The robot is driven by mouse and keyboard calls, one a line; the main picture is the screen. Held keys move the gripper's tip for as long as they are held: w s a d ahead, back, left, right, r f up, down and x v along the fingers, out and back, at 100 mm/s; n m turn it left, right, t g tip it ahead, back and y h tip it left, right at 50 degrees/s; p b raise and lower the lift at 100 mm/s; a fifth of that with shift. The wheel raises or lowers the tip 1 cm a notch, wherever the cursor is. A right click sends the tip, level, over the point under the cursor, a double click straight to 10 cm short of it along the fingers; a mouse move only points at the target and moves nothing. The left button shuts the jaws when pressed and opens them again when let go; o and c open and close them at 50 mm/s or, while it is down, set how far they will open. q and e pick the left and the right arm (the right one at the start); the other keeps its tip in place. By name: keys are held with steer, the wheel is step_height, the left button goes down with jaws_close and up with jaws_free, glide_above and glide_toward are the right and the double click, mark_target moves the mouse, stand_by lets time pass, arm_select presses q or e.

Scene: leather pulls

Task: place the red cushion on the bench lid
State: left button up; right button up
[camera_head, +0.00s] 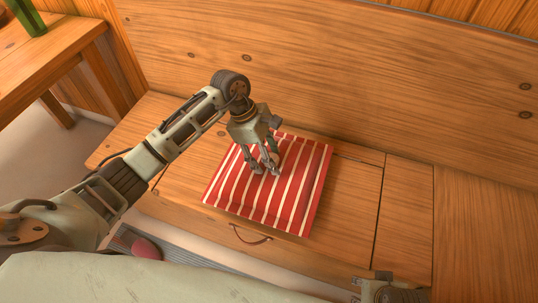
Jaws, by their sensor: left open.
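The red cushion (300,185) with white stripes lies flat on the wooden bench lid (350,210), at a slant, with its lower edge near the lid's front edge. My left gripper (266,171) points down over the cushion's upper left part. Its fingers are apart with nothing held between them; the tips are at or just above the cloth, and I cannot tell if they touch it. Part of my right arm's end (392,290) shows at the bottom edge, its fingers not clear.
A leather pull (250,238) hangs on the bench front below the cushion. The bench's high wooden back (330,70) rises behind. A wooden table (50,55) with a green bottle (27,17) stands at the upper left. A dark red object (146,248) lies on the floor mat.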

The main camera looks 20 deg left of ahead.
arm_select(q)
steer(key=shift+r, duration=0.25)
steer(key=p+v, duration=0.1)
steer(key=v, duration=1)
steer(key=shift+a+r, duration=0.25)
steer(key=shift+r, duration=0.05)
arm_select(e)
steer(key=f, duration=0.2)
steer(key=s+f, duration=0.1)
steer(key=f, duration=0.2)
arm_select(q)
steer(key=shift+d, duration=0.1)
